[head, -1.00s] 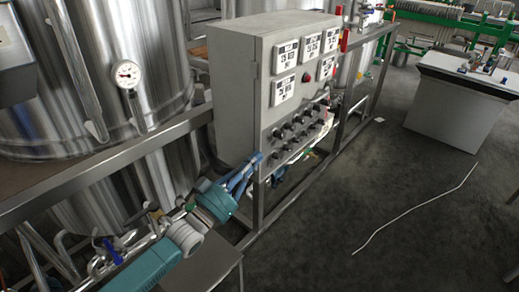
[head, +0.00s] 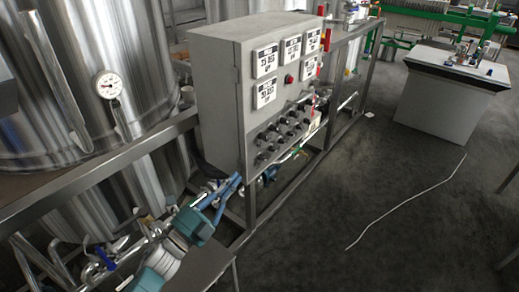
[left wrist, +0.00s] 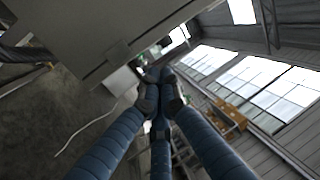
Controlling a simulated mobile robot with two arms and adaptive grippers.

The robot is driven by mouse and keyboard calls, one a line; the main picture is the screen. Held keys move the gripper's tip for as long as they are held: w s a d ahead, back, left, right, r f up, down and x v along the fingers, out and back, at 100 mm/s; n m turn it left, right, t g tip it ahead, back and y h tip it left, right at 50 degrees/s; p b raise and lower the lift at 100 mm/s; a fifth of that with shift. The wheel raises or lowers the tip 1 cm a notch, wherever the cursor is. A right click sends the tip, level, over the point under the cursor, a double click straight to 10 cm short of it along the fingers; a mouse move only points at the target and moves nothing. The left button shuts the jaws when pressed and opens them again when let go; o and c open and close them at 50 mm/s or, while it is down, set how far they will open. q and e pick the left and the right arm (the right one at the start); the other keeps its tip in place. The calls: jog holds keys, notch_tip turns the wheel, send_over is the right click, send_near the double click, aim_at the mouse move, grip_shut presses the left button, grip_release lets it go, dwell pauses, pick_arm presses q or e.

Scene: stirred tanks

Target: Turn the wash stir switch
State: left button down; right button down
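A grey control box (head: 215,95) stands on a metal frame in the middle of the head view. Rows of small black knobs (head: 284,133) sit on the lower part of its front face. I cannot tell which knob is the wash stir switch, as the labels are too small to read. My left gripper (head: 236,181) has blue fingers and is just below the box's lower front corner, apart from the knobs. In the left wrist view its three fingertips (left wrist: 158,76) meet with nothing visible between them. My right gripper is not in view.
Several white display panels (head: 266,62) and a red button (head: 289,79) sit above the knobs. A metal rail (head: 95,172) and steel tanks (head: 75,75) are at left. A white-grey cabinet (head: 440,105) stands far right. The floor (head: 330,215) between is mostly clear.

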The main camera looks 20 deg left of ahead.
pick_arm(q)
jog(key=p, duration=0.2)
send_near(263, 137)
jog(key=w, duration=0.2)
jog(key=w+d, duration=0.2)
jog(key=w, duration=0.1)
jog(key=shift+w+d+f, duration=0.25)
jog(key=shift+w, duration=0.05)
jog(key=shift+w+d+r+p, duration=0.1)
jog(key=shift+w+d+p, duration=0.2)
jog(key=shift+w, duration=0.3)
jog(key=shift+w+b, duration=0.3)
jog(key=shift+b, duration=0.65)
jog(key=shift+r, duration=0.25)
